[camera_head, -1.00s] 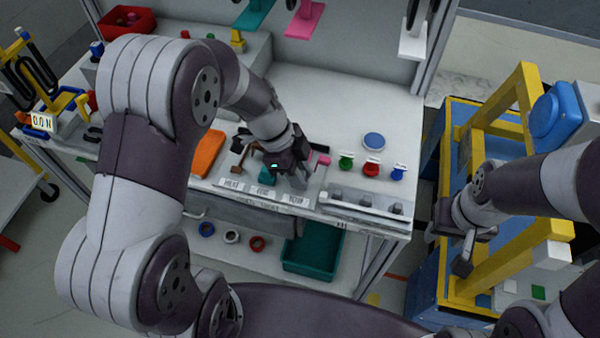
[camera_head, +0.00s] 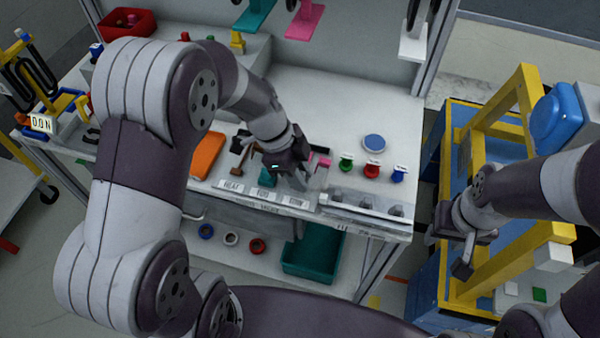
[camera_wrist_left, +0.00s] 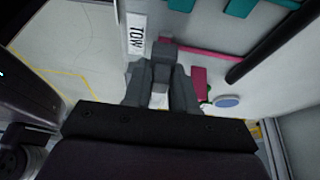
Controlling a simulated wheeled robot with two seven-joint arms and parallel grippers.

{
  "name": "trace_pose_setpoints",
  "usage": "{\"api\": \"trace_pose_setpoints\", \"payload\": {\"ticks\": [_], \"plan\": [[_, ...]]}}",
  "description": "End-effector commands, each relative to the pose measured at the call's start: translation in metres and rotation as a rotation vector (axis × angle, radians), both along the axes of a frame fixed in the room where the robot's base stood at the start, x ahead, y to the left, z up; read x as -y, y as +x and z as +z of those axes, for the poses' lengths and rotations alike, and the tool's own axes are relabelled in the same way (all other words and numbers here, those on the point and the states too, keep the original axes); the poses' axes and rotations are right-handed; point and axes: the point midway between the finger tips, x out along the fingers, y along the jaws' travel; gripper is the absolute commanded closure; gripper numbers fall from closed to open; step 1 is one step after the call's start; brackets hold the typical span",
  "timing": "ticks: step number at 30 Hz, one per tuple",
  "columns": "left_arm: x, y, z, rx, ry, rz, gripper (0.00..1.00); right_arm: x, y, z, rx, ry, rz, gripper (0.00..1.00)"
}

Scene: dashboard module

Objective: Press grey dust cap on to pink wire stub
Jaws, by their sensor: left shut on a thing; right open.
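My left gripper (camera_head: 303,182) is over the front of the white worktop, pointing down, just left of a small pink piece (camera_head: 321,161). In the left wrist view its grey fingers (camera_wrist_left: 160,88) are closed around a small grey piece (camera_wrist_left: 163,52), probably the grey dust cap; it is mostly hidden by the fingers. A pink strip and pink block (camera_wrist_left: 199,80) lie just beyond and to the right of the fingers there. I cannot tell whether the grey piece touches the pink. My right gripper (camera_head: 462,264) is open and empty by the yellow frame, far from the cap.
White labels (camera_head: 263,194) line the worktop's front edge. A grey rail (camera_head: 365,204) with several dark blocks sits right of the gripper. Green, red (camera_head: 372,170) and blue knobs and a blue disc (camera_head: 374,142) stand behind it. An orange piece (camera_head: 207,155) lies to the left.

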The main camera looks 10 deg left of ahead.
Motion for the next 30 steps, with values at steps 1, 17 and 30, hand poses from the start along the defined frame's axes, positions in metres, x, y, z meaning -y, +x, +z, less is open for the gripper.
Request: {"api": "trace_pose_setpoints", "payload": {"ticks": [1,17,30], "plan": [[0.0000,0.0000,0.0001,0.000,0.000,0.000,1.00,0.0000,0.0000,0.0001,0.000,0.000,0.000,0.57],[0.0002,0.0000,0.0002,0.000,0.000,-0.001,1.00,0.0000,0.0000,-0.0051,0.000,0.000,0.000,0.57],[0.0002,0.0001,-0.0012,0.000,-0.001,-0.001,1.00,0.0000,0.0000,-0.0087,0.000,0.000,0.000,0.57]]}}
